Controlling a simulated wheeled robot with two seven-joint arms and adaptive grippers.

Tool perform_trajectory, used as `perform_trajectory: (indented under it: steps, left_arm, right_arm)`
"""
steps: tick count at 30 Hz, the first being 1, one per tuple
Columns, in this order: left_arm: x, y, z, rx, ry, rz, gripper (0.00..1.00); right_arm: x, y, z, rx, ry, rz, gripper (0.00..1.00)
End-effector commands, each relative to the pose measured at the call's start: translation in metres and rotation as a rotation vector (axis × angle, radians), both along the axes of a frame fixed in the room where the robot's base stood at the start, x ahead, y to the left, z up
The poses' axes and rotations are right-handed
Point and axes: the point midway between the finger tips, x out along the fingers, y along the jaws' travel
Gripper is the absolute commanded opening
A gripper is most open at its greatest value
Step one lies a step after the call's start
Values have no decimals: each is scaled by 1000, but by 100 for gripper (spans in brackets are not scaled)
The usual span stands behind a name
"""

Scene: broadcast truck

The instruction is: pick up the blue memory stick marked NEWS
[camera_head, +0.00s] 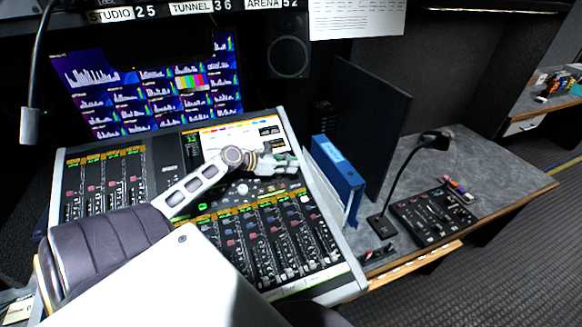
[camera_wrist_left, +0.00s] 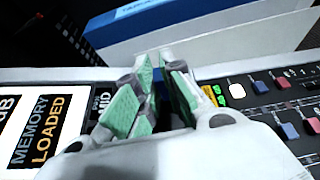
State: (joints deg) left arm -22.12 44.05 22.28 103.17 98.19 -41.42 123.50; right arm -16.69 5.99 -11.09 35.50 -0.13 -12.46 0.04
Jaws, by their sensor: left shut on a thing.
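My left gripper (camera_head: 285,163) reaches over the right part of the mixing console (camera_head: 327,278). In the left wrist view, its green-padded fingers (camera_wrist_left: 158,90) are closed around a small dark blue thing (camera_wrist_left: 159,84), which looks like the blue memory stick. The fingers hide most of it, and no NEWS marking can be read. In the head view the held thing cannot be made out. My right gripper is not in view.
A blue binder (camera_head: 338,168) stands just right of the gripper, beside a dark panel (camera_head: 368,118). A gooseneck lamp (camera_head: 405,170) and a small black control panel (camera_head: 433,215) are on the grey desk (camera_head: 490,172). Monitors (camera_head: 150,88) stand behind the console.

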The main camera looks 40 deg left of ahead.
Motion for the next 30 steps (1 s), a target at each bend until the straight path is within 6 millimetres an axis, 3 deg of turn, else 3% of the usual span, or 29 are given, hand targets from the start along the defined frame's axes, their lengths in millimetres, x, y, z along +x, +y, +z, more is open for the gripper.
perform_trajectory:
  steps: [21, 30]
  left_arm:
    - [0, 0, 89, 2, -2, -1, 0]
    - [0, 0, 97, 0, 0, 0, 0]
  right_arm:
    - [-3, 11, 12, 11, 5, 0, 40]
    - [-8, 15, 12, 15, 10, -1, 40]
